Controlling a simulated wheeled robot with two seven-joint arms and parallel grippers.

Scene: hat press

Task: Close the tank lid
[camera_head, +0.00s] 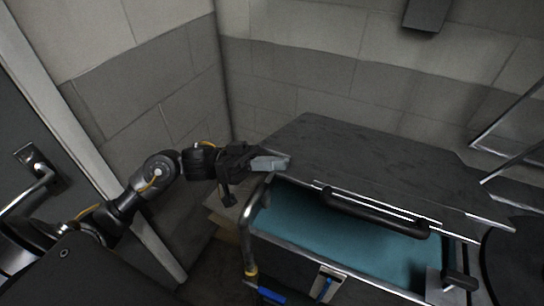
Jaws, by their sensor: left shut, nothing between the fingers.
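The tank (300,258) is at the lower right in the head view, an open metal box with a teal inside. Its dark grey lid (370,155) is raised at the back, above the opening. A black bar handle (375,212) runs along the lid's front edge. My left gripper (284,162) is shut and empty, close to the lid's left edge near the tank's left corner. I cannot tell whether it touches the lid. My right gripper is not in view.
A bent metal pipe (255,207) stands at the tank's left front corner. Block walls (300,75) close off the back and left. A door with a lever handle (40,180) is at the far left. Metal rails (510,120) are at the right.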

